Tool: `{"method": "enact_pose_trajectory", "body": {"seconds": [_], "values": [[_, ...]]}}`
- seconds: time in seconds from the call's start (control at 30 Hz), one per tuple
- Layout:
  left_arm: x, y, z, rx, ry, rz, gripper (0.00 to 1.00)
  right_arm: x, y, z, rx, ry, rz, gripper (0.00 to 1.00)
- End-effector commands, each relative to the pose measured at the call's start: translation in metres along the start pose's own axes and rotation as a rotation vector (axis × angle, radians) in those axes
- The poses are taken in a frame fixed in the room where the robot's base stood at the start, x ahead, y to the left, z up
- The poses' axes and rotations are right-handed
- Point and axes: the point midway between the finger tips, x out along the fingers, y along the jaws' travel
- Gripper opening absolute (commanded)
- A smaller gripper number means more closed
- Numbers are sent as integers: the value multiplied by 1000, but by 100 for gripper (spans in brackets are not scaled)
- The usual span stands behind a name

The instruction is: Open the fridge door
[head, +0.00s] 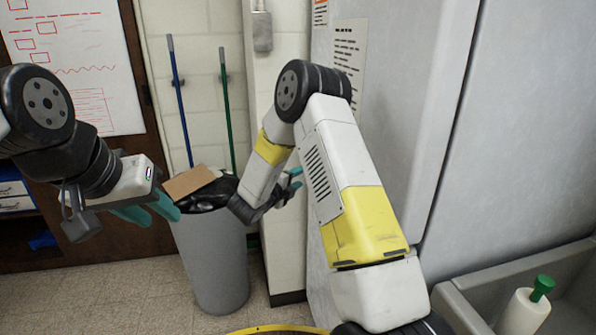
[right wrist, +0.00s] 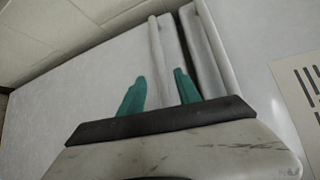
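The fridge (head: 395,90) is a tall pale-grey cabinet at centre right of the head view. My right arm covers part of its paper-bearing face. The right wrist view shows a pale face (right wrist: 95,75) with a long raised handle-like bar (right wrist: 157,50) beside a dark recess. My right gripper (right wrist: 160,88) is open, its teal fingers apart. The bar runs between the fingers in the picture; I cannot tell whether they touch it. In the head view this gripper (head: 293,185) is mostly hidden by my arm. My left gripper (head: 150,212) hangs open and empty at the left, in front of the bin.
A grey bin (head: 212,260) with a black bag and cardboard stands left of the fridge. Blue (head: 180,100) and green (head: 226,110) poles lean on the wall behind it. A sink (head: 465,305) with a green-topped bottle (head: 525,312) is at lower right. Floor at lower left is clear.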

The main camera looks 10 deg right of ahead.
Motion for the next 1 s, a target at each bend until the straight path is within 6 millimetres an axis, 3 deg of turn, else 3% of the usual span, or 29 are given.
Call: {"method": "enact_pose_trajectory", "body": {"seconds": [0.43, 0.83, 0.87, 1.0], "values": [[0, 0, 0, 0, 0, 0, 36, 64, -1, -1, 1, 3, -2, 40], [0, 0, 0, 0, 0, 0, 36, 76, -1, 0, -1, -1, -1, 40], [0, 0, 0, 0, 0, 0, 36, 76, -1, 0, -1, -1, -1, 38], [0, 0, 0, 0, 0, 0, 36, 75, -1, 0, -1, -1, -1, 10]]}}
